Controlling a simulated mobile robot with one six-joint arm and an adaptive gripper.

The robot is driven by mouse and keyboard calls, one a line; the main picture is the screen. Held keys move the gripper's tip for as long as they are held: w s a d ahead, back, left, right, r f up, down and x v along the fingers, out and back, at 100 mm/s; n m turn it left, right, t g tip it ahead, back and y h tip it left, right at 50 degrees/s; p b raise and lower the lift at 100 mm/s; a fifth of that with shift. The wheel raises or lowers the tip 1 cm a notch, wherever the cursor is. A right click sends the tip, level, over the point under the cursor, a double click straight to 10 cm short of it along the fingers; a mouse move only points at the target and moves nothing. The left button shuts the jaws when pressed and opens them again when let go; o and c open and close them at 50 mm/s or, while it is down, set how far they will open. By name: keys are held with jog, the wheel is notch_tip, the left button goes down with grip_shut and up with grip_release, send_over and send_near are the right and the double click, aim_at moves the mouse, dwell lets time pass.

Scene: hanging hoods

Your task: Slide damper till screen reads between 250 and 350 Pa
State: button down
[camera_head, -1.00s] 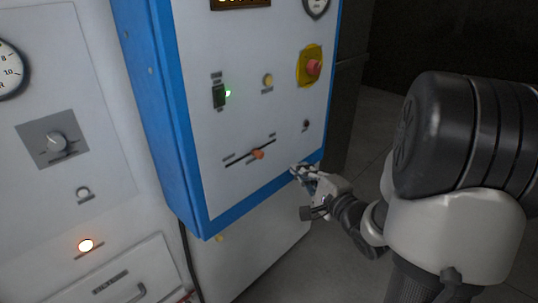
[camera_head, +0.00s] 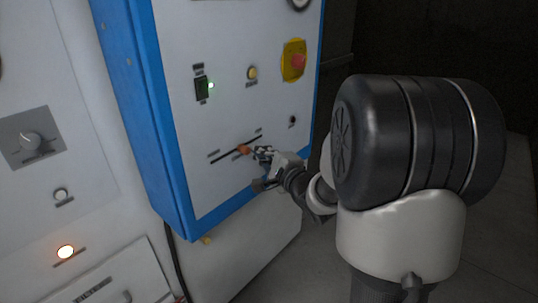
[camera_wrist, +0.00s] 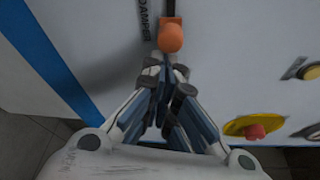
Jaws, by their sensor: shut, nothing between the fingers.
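The damper slider is an orange knob (camera_head: 244,149) on a dark diagonal slot on the blue-edged panel (camera_head: 225,110). The screen is cut off at the top of the head view, so no reading shows.
A left cabinet carries a rotary knob (camera_head: 30,141) and a lit orange lamp (camera_head: 66,252). Floor is open at right.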

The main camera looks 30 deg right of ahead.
jog(key=shift+a, duration=0.15)
jog(key=shift+s+a+r+p, duration=0.1)
jog(key=shift+a+r+p, duration=0.15)
jog(key=shift+p, duration=0.25)
jog(key=shift+s+a, duration=0.15)
jog(key=shift+a, duration=0.2)
jog(key=shift+f, duration=0.1)
jog(key=shift+d, duration=0.15)
